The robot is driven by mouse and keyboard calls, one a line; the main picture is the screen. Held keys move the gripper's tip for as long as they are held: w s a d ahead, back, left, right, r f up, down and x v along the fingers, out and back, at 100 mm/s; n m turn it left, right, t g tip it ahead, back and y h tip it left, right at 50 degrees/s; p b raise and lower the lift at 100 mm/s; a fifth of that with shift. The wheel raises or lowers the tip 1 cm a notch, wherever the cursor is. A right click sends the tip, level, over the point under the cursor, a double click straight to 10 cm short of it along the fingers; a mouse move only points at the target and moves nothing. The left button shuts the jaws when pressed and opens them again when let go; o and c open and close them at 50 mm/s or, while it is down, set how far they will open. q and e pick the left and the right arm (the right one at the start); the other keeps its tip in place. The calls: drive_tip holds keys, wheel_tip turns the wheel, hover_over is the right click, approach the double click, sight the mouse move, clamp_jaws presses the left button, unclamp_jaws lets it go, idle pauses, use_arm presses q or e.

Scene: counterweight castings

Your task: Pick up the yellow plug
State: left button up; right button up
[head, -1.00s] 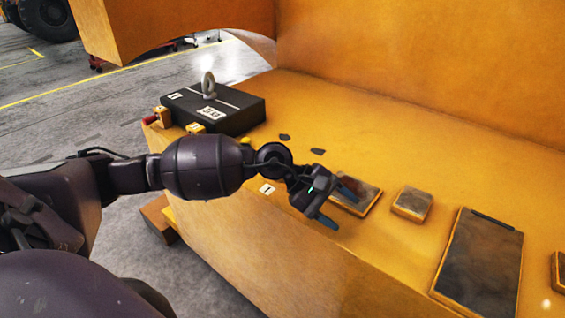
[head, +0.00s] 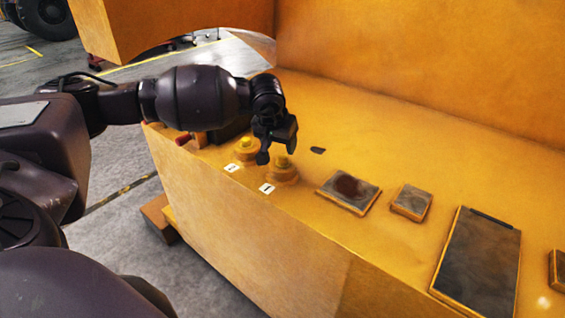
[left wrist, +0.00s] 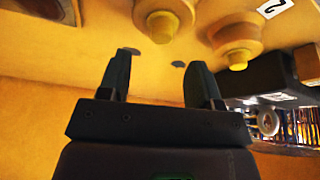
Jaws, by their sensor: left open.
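Two yellow plugs sit in round raised seats on the yellow casting. The nearer plug (head: 283,161) is behind the white label marked 1, and the farther plug (head: 245,142) is to its left. Both show at the top of the left wrist view, one near the middle (left wrist: 162,24) and one further right (left wrist: 238,60) beside a label marked 2. My left gripper (head: 278,152) points down above and just behind the nearer plug. In the left wrist view its jaws (left wrist: 164,66) are open and empty, apart from both plugs. My right gripper is not in view.
A black box (left wrist: 278,76) stands left of the plugs, mostly hidden by my arm in the head view. Flat dark plates (head: 349,190) lie on the ledge to the right. A tall yellow wall (head: 420,60) rises behind.

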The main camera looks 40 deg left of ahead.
sight(282, 156)
use_arm(q)
drive_tip(key=shift+x, duration=2.75)
drive_tip(key=shift+s, duration=0.15)
drive_tip(key=shift+c, duration=0.4)
drive_tip(key=c, duration=0.9)
wheel_tip(282, 156, up, 20)
